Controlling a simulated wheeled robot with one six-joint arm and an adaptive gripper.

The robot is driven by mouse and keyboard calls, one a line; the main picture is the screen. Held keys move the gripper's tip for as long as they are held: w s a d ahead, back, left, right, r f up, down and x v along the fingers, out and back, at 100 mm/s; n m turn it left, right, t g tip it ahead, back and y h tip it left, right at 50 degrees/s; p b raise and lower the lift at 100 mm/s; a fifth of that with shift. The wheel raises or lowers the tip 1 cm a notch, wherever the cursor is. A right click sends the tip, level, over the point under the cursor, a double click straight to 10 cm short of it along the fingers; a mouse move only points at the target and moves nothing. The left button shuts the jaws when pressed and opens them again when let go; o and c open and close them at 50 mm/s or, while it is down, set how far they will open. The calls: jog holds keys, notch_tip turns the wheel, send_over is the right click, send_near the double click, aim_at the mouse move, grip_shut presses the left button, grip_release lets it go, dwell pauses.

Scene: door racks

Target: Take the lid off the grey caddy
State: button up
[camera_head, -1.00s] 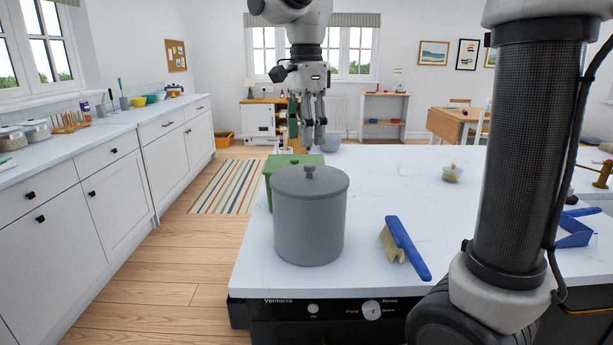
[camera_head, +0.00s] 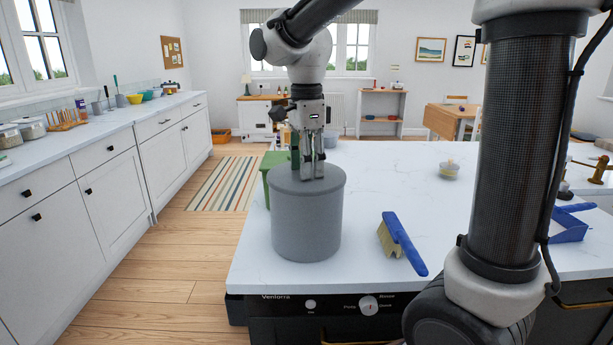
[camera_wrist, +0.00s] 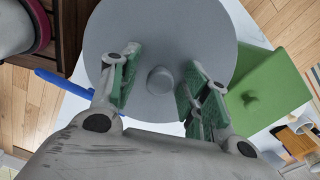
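The grey caddy (camera_head: 306,225) is a round grey canister standing upright near the left front of the white counter, with its grey lid (camera_wrist: 160,30) on top. The lid's round knob (camera_wrist: 161,79) shows in the wrist view between my two fingers, with a gap on each side. My gripper (camera_head: 312,176) is open, pointing down over the lid, its fingertips around the knob and hiding it in the head view. I cannot tell whether the fingertips touch the lid.
A green lidded container (camera_head: 268,167) stands just behind the caddy. A blue-handled brush (camera_head: 404,243) lies to the right, and a small lidded jar (camera_head: 449,170) stands farther back. A blue dustpan (camera_head: 570,223) is at far right. The middle of the counter is clear.

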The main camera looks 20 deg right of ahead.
jog(key=c, duration=0.8)
